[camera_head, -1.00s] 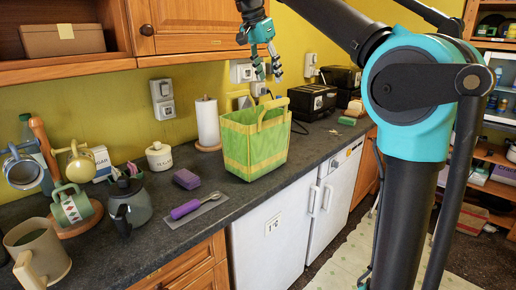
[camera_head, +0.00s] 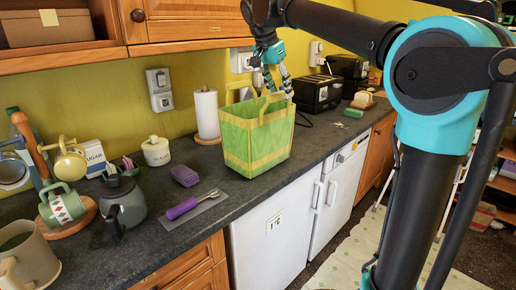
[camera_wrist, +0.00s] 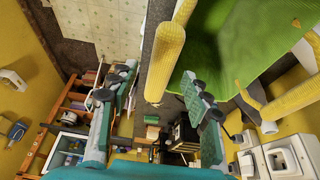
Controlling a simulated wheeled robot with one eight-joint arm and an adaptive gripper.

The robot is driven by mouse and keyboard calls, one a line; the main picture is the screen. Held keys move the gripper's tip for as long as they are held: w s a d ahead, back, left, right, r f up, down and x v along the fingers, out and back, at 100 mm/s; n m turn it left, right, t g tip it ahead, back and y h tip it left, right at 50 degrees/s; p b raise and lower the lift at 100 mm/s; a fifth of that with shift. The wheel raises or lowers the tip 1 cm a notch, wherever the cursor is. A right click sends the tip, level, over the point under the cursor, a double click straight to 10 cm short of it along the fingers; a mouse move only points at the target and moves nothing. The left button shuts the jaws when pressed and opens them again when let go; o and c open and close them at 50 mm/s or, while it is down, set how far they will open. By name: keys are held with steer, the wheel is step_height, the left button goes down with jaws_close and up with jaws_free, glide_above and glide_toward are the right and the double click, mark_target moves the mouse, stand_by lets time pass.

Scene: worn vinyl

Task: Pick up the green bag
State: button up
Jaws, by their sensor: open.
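The green bag (camera_head: 257,140) with yellow trim and yellow handles stands upright on the dark counter. My gripper (camera_head: 277,88) is directly over its top opening, with its fingers pointing down at the level of the handles. In the wrist view my gripper (camera_wrist: 158,78) has its two fingers wide apart. One yellow handle (camera_wrist: 165,58) shows in the gap between the fingers, and I cannot tell if either finger touches it. The bag's green side (camera_wrist: 235,45) fills the upper right of that view. The other handle (camera_wrist: 285,98) is to the right, beyond the right finger.
A paper towel roll (camera_head: 206,114) stands behind the bag, left of it. A toaster (camera_head: 318,94) is behind it to the right. A purple-handled utensil (camera_head: 190,206), a purple sponge (camera_head: 185,176) and a dark kettle (camera_head: 122,203) lie to the left. Wall cabinets (camera_head: 190,22) hang above.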

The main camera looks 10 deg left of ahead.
steer(key=x, duration=0.6)
jaws_close()
stand_by(0.4)
stand_by(0.6)
